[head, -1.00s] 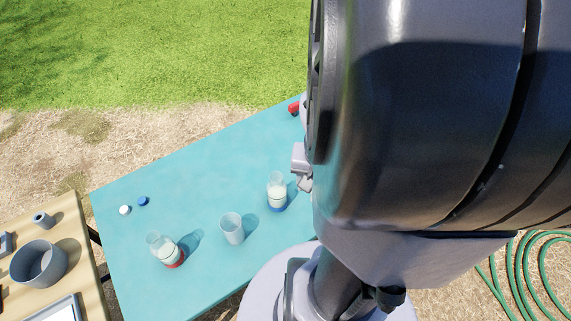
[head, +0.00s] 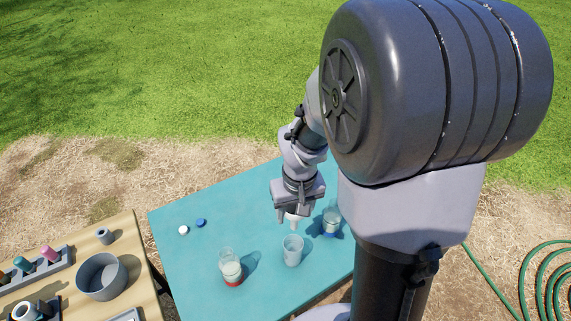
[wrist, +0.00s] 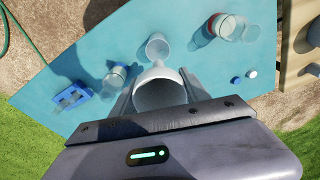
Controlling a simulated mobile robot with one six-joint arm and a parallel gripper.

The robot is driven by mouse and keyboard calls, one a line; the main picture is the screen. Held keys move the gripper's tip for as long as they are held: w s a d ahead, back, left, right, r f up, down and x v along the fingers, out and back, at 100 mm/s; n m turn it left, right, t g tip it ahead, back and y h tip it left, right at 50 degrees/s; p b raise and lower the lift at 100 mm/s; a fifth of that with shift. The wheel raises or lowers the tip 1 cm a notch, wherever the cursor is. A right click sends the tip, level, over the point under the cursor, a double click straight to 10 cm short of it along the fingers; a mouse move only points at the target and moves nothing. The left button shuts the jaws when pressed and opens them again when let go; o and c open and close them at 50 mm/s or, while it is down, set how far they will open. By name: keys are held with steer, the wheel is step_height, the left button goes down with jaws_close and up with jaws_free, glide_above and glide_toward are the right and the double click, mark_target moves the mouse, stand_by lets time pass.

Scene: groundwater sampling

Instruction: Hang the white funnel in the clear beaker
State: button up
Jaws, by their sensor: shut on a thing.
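My gripper (head: 294,210) is shut on the white funnel (head: 295,222) and holds it above the table. In the wrist view the wide mouth of the funnel (wrist: 161,94) lies between the two fingers. The clear beaker (head: 292,252) stands upright and looks empty on the blue table. The funnel shows just above and beyond it in the head view, apart from it. In the wrist view the beaker (wrist: 157,46) shows just past the funnel's tip. The exact gap between them is hard to tell.
A clear vessel with a red base (head: 231,268) stands left of the beaker, and one with a blue base (head: 332,222) to its right. A white cap (head: 183,230) and a blue cap (head: 200,222) lie at left. A blue object (wrist: 72,95) shows in the wrist view.

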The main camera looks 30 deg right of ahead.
mark_target(293, 227)
steer(key=shift+w+a, duration=0.15)
steer(key=shift+d+f, duration=0.1)
steer(key=shift+d, duration=0.15)
steer(key=shift+f, duration=0.1)
step_height(293, 227, down, 7)
steer(key=b, duration=0.6)
steer(key=shift+f+b, duration=2.7)
steer(key=shift+f, duration=0.1)
steer(key=shift+f+b, duration=0.75)
steer(key=shift+f, duration=0.55)
stand_by(0.3)
steer(key=o, duration=1.4)
